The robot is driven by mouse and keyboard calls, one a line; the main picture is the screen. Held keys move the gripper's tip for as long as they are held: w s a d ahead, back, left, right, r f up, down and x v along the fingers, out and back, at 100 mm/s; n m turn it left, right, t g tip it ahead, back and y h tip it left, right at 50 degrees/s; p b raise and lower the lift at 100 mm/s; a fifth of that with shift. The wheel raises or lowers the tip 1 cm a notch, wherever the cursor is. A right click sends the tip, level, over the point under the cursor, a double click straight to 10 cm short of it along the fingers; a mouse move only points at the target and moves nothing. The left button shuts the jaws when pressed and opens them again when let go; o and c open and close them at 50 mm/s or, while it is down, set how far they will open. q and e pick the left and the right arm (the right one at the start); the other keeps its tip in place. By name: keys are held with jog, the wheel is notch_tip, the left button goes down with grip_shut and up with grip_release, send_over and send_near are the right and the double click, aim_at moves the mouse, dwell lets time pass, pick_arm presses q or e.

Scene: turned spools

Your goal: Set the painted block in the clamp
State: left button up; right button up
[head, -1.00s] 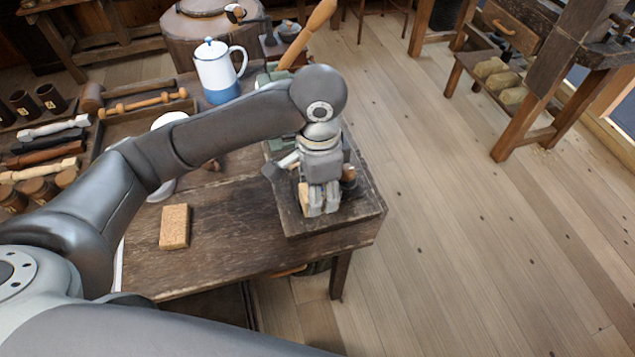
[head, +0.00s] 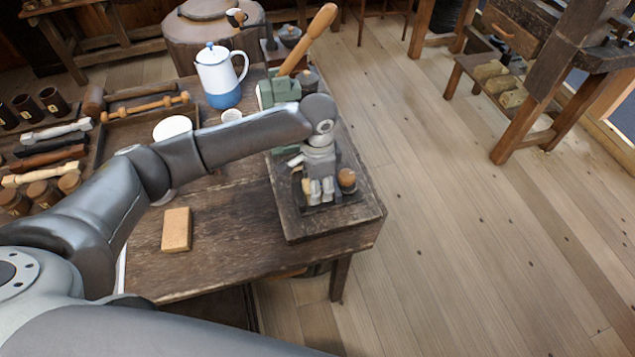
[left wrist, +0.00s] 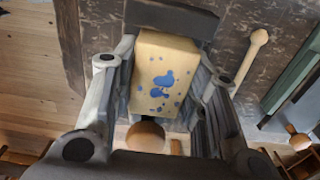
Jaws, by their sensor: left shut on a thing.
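The painted block (left wrist: 163,75) is pale wood with blue splotches. In the left wrist view it sits between the fingers of my left gripper (left wrist: 165,85), which is shut on it. In the head view my left gripper (head: 318,191) points down over the dark clamp (head: 345,198) at the front of the board, mostly hiding block and clamp. In the wrist view a dark bar (left wrist: 170,18), seemingly a clamp jaw, lies just beyond the block, and a wooden ball knob (left wrist: 145,136) lies on the near side. I cannot tell whether the block rests in the clamp. My right gripper is out of view.
A green machine (head: 279,92) with a long wooden handle (head: 310,40) stands behind the clamp. A tan block (head: 176,230) lies on the bench (head: 230,245). A white-and-blue pot (head: 219,75) and a rack of turned pieces (head: 45,150) stand further left.

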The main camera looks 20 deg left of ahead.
pick_arm(q)
jog(key=shift+f, duration=0.1)
jog(key=o, duration=1)
jog(key=shift+o, duration=0.2)
notch_tip(320, 180, up, 12)
jog(key=b, duration=0.1)
jog(key=shift+d, duration=0.1)
